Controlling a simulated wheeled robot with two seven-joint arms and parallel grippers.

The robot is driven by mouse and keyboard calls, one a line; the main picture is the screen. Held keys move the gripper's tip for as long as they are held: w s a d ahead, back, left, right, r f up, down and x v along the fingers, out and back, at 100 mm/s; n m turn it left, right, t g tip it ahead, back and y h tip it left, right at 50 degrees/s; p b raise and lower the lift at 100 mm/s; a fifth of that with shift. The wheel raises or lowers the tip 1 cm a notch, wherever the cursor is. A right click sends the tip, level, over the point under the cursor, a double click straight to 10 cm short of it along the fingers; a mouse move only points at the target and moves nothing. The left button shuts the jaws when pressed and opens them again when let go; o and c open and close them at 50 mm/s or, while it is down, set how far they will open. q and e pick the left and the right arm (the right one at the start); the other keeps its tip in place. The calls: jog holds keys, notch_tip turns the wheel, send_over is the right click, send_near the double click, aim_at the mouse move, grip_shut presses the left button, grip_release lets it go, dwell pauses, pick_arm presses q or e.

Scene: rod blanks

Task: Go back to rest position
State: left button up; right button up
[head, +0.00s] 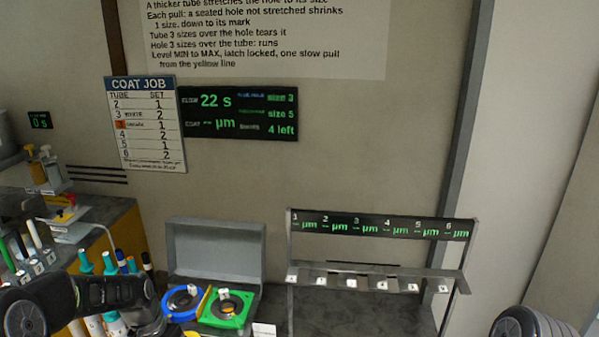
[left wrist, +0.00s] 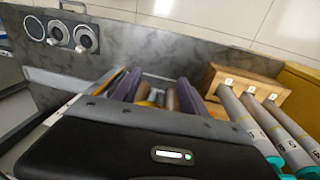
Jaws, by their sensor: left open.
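My left arm comes in from the lower left in the head view, low over the bench. Its far end is at the bottom edge, beside tubes with teal tops (head: 86,262). In the left wrist view my left gripper (left wrist: 157,92) has its two dark fingers apart. Small brown and yellow shapes show between the fingers, too small to name; I see nothing clearly held. A dark rounded part at the head view's bottom right looks like part of my right arm. My right gripper is out of view.
A blue ring (head: 183,303) and a green holder (head: 226,308) lie by an open grey case (head: 215,250). A numbered rack (head: 378,268) stands right. Grey tubes (left wrist: 254,125) and a wooden block (left wrist: 232,82) are right of my left gripper.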

pick_arm(q)
jog(key=s+d+f+n+h+p, duration=0.1)
jog(key=s+d+f, duration=0.4)
jog(key=d+f, duration=0.3)
jog(key=s+d+f+h, duration=0.1)
jog(key=s+d+f, duration=0.45)
jog(key=d, duration=0.35)
jog(key=s+d+f+n, duration=0.1)
jog(key=s+d, duration=0.3)
jog(key=s, duration=0.2)
jog(key=s+d+f+n, duration=0.1)
jog(key=s+d+f, duration=0.1)
jog(key=s+d, duration=0.2)
jog(key=s, duration=0.3)
jog(key=shift+s+f+h+p, duration=0.25)
jog(key=shift+s+h+p, duration=0.05)
jog(key=shift+h+p, duration=0.1)
